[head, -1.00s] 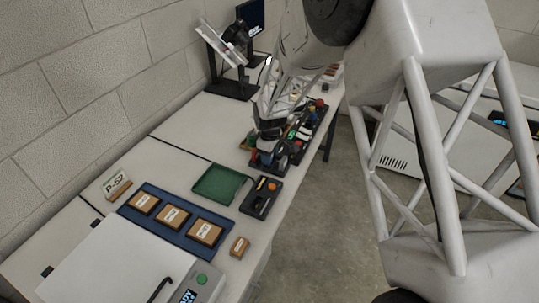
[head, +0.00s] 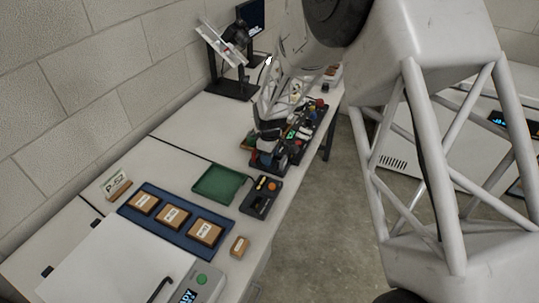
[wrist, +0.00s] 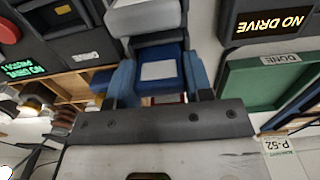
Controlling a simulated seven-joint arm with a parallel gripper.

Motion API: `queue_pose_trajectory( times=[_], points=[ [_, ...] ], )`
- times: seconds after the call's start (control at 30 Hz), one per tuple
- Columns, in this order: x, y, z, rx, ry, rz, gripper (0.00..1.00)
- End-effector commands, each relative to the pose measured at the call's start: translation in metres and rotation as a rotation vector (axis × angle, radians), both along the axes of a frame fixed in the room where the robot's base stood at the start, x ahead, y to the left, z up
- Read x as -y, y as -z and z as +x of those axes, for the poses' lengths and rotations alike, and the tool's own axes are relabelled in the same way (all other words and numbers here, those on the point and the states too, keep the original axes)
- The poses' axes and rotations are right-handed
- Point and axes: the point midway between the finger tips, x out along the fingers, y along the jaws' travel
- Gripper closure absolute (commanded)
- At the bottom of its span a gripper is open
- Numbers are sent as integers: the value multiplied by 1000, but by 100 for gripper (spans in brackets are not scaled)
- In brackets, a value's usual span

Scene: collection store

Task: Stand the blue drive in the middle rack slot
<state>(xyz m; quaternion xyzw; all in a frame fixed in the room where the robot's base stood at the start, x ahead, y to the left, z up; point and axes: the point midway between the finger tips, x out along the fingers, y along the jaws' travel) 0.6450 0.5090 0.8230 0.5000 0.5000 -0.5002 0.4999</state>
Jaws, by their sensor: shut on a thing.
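The blue drive (wrist: 172,57) shows in the wrist view with a pale label on its face. My gripper (wrist: 160,88) is shut on it, with one blue finger on each side. In the head view my gripper (head: 268,133) is over the crowded far part of the bench, and the drive cannot be made out there. A wooden frame with dark openings (wrist: 80,84) lies left of the gripper in the wrist view. I cannot tell whether it is the rack, and no middle slot is clearly visible.
The green tray (head: 214,184) lies left of a dark device (head: 257,204) in the head view. Boxes sit on a navy tray (head: 157,222).

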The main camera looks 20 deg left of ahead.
Motion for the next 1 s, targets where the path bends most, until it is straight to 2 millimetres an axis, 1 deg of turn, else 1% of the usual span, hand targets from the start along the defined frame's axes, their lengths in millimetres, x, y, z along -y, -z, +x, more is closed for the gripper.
queue_pose_trajectory(
  times=[0.67, 0.7, 0.73, 0.77, 1.0],
  points=[
    [0, 9, 0, 0, 0, 0, 78],
    [0, 9, 0, 1, 0, 1, 49],
    [0, 9, 0, 1, 0, 0, 44],
    [0, 9, 0, 1, 0, 0, 43],
    [0, 9, 0, 0, 0, 0, 43]
  ],
)
